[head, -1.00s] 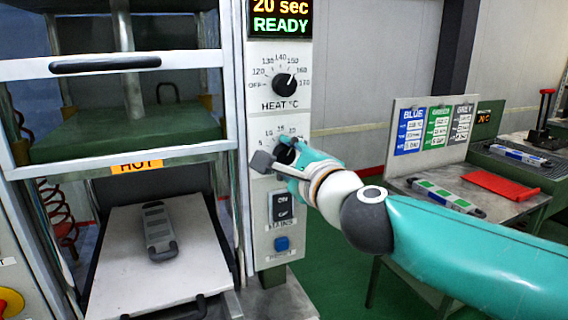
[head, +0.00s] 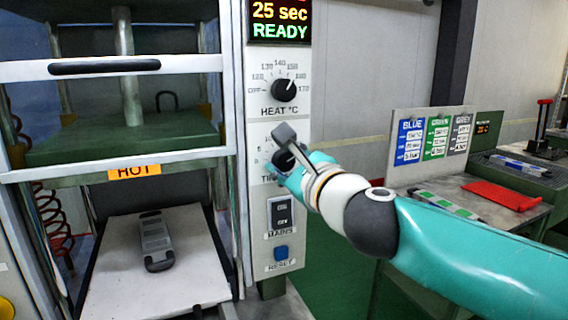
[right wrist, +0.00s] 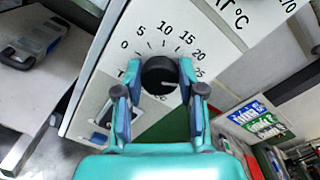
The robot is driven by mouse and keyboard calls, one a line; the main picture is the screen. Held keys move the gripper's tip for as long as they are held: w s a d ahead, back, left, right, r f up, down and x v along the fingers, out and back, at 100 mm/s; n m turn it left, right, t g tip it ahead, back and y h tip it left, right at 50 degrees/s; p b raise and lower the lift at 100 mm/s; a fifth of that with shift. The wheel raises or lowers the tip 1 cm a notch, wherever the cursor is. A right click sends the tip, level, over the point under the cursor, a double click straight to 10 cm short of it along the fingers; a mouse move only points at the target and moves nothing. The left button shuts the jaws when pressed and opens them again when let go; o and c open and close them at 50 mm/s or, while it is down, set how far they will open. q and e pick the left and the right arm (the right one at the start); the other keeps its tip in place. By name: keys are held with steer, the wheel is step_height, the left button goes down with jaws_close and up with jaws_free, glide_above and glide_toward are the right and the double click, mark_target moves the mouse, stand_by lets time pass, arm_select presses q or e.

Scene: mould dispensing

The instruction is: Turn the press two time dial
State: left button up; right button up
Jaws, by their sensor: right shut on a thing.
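The time dial (right wrist: 160,76) is a black knob on the white press panel, with marks from 0 to 25 around it in the right wrist view. My right gripper (right wrist: 160,100) is shut on the dial, one finger on each side. In the head view the dial (head: 284,158) is partly hidden by my right gripper (head: 280,155). The display (head: 280,22) above reads 25 sec and READY. My left gripper is not in view.
The heat dial (head: 284,89) is above the time dial. The mains switch (head: 282,211) and blue reset button (head: 281,253) are below it. A grey mould (head: 156,242) lies on the press's lower plate (head: 110,280). A side table with a colour chart (head: 437,135) stands at right.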

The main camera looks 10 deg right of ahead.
steer(key=shift+f, duration=0.45)
steer(key=o, duration=1.1)
steer(key=shift+c, duration=0.2)
steer(key=shift+o, duration=0.4)
steer(key=shift+r, duration=0.2)
steer(key=shift+s+d+r, duration=0.15)
steer(key=shift+s, duration=0.35)
steer(key=v, duration=1.1)
